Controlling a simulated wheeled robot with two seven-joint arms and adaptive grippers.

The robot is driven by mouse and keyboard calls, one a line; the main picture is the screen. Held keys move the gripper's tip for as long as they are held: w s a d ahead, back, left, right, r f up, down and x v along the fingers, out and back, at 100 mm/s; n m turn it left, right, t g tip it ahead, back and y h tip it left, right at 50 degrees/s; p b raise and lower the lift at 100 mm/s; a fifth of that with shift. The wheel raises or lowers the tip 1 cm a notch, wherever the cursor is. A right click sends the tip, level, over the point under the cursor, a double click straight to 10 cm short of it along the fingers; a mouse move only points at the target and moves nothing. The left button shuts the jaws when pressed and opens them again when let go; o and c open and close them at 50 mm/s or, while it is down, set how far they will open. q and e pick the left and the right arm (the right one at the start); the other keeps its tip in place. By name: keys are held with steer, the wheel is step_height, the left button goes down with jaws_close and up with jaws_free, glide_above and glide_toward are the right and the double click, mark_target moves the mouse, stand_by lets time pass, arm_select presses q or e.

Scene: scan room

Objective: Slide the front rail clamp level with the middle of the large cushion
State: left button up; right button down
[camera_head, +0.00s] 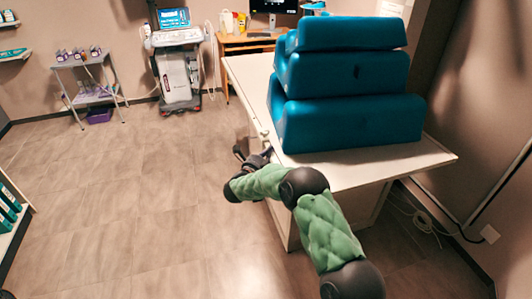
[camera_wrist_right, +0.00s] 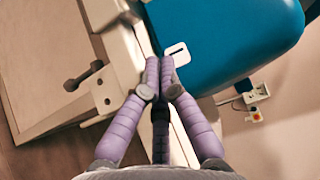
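Three blue cushions are stacked on the white table (camera_head: 433,155); the large cushion (camera_head: 350,122) is at the bottom. A blue cushion (camera_wrist_right: 225,40) fills the upper right of the right wrist view. There, a pale clamp block (camera_wrist_right: 102,90) with a dark screw and knob sits at the table's edge, left of my fingers; it looks like the front rail clamp. My right gripper (camera_wrist_right: 160,64) has its purple fingertips together, with nothing visible between them, beside the cushion and apart from the knob. In the head view my right gripper (camera_head: 252,156) is small and partly hidden by the arm. My left gripper is not in view.
A wheeled machine (camera_head: 178,75) and a small metal cart (camera_head: 90,85) stand at the back left. A desk (camera_head: 245,43) is behind the table. Cables (camera_head: 422,218) lie on the floor at the right. The floor left of the table is clear.

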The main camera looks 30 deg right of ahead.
steer(key=p+v, duration=0.3)
steer(key=v, duration=0.6)
steer(key=s+a+f+n+y+p, duration=0.1)
steer(key=s+a+f+n+y, duration=0.1)
steer(key=a+f+n+y, duration=0.55)
steer(key=s+a+f+n+y+p, duration=0.1)
steer(key=s+a+f+n+y, duration=0.3)
steer(key=f+n, duration=0.6)
steer(key=s+a+f+n+g+y, duration=0.2)
steer(key=s+a+f+n+g, duration=0.1)
steer(key=s, duration=0.6)
steer(key=s+a+f+n+g+y+p, duration=0.1)
steer(key=s+a+f+n+g+y, duration=0.2)
steer(key=s+a, duration=0.3)
steer(key=s+a+f+n+g+y+p, duration=0.1)
steer(key=s+a+f+n+g+y, duration=0.1)
steer(key=s, duration=1.1)
step_height(320, 180, down, 2)
steer(key=shift+s+a+f+n+g+y, duration=0.2)
steer(key=shift+a+n+g+y, duration=0.15)
steer(key=shift+a+n+g, duration=0.65)
steer(key=shift+a+t, duration=0.2)
steer(key=shift+t, duration=0.2)
